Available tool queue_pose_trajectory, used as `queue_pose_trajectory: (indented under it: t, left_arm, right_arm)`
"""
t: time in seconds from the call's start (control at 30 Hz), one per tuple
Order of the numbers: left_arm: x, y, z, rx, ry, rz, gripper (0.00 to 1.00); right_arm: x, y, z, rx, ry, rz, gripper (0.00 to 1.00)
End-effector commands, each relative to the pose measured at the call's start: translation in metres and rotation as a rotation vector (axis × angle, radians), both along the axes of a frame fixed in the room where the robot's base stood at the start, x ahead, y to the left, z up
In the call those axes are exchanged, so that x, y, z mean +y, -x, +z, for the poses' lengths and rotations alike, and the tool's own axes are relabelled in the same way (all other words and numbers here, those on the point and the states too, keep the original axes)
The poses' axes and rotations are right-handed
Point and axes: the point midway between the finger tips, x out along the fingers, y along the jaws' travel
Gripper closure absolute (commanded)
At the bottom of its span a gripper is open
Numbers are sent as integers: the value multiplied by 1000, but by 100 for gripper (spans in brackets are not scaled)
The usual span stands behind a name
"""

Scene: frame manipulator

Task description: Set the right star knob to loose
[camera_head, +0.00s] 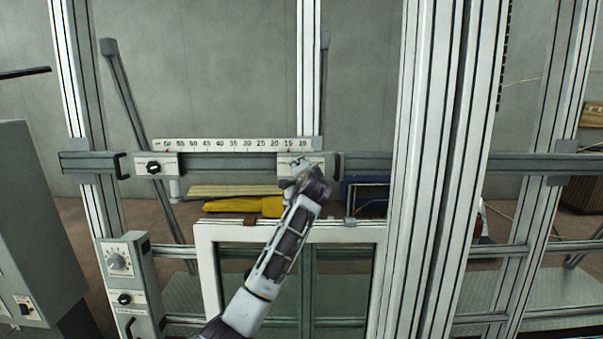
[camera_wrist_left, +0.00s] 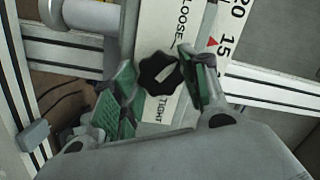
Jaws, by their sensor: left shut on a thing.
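The right star knob (camera_wrist_left: 158,74) is black and lobed with a white mark, on a white plate (camera_wrist_left: 188,48) lettered LOOSE and TIGHT, in the left wrist view. My left gripper (camera_wrist_left: 160,82) has its green-padded fingers on either side of the knob and is shut on it. In the head view my left gripper (camera_head: 304,172) reaches up to the right carriage plate (camera_head: 290,160) on the rail and hides the knob there. The left star knob (camera_head: 153,168) sits on its own plate further left. My right gripper is not in view.
A grey rail (camera_head: 225,164) with a number scale (camera_head: 230,145) above it crosses the frame. A white-framed pane (camera_head: 206,250) stands below. Thick aluminium posts (camera_head: 440,170) rise at the right. A control box (camera_head: 130,275) with a dial is at the left.

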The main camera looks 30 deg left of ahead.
Motion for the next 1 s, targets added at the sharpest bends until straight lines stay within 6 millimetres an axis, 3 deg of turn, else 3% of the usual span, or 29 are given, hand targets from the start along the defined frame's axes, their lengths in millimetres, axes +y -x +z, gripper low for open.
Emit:
queue_pose_trajectory:
  t: [0.4, 1.0]
  left_arm:
    - [-2, -1, -3, -142, 248, 28, 79]
    - [-1, -1, -4, -173, 299, 36, 79]
  right_arm:
    - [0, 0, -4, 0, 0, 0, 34]
    - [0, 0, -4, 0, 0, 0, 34]
